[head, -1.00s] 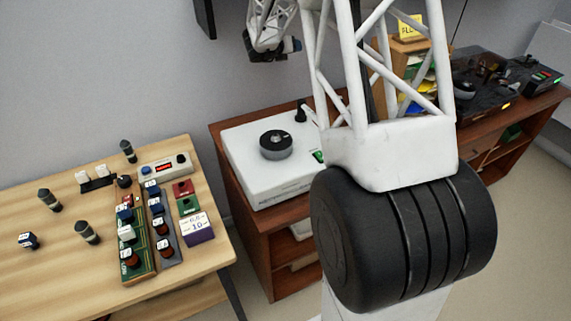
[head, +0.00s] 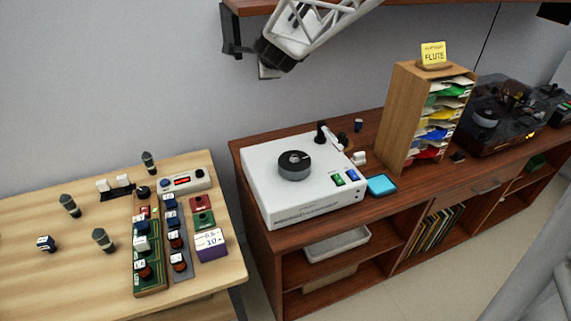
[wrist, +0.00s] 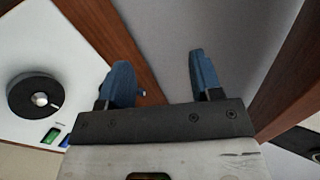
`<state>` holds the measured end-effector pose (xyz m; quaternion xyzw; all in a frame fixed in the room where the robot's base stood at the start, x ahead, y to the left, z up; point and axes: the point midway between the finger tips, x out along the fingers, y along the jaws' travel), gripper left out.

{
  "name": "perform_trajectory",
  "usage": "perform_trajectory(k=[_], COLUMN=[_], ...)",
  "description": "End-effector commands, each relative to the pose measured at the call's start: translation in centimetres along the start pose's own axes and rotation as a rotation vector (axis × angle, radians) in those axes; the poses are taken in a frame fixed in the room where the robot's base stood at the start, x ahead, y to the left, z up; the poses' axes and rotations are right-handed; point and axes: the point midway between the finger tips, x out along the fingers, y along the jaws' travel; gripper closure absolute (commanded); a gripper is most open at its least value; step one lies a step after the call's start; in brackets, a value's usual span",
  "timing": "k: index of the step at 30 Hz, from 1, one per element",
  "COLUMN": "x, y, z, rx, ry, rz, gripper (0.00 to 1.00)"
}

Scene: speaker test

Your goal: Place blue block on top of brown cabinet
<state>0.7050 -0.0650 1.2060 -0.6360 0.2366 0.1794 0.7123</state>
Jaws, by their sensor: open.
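A flat light-blue block (head: 381,185) lies on the long brown cabinet (head: 445,205), just right of the white machine. A dark blue block (head: 46,243) with a white label sits at the left of the light wood table. I cannot tell which one the task names. A tan-brown upright cabinet (head: 402,115) with paper slots stands on the long cabinet. My gripper (head: 270,71) hangs high at the top centre, apart from both blocks, its fingertips small in the head view. In the wrist view its blue fingers (wrist: 162,78) are apart, with no block visibly held.
The white machine (head: 270,190) with a black knob stands on the cabinet's left end. A yellow sign (head: 433,54) stands on the upright cabinet. A dark turntable (head: 490,112) is at right. Button panels (head: 150,255) and several dark pegs occupy the table. A wall shelf (head: 400,1) is overhead.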

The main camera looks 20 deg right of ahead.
Motion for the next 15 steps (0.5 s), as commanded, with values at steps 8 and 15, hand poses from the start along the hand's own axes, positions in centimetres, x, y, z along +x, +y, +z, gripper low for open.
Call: perform_trajectory(k=[8,15], x=[-8.2,-15.0], y=[6.3,13.0], z=[3.4,4.5], rx=[-0.455,-0.845], ry=[-0.155,-0.285], rz=[0.147,0.278], gripper=[0.41,0.41])
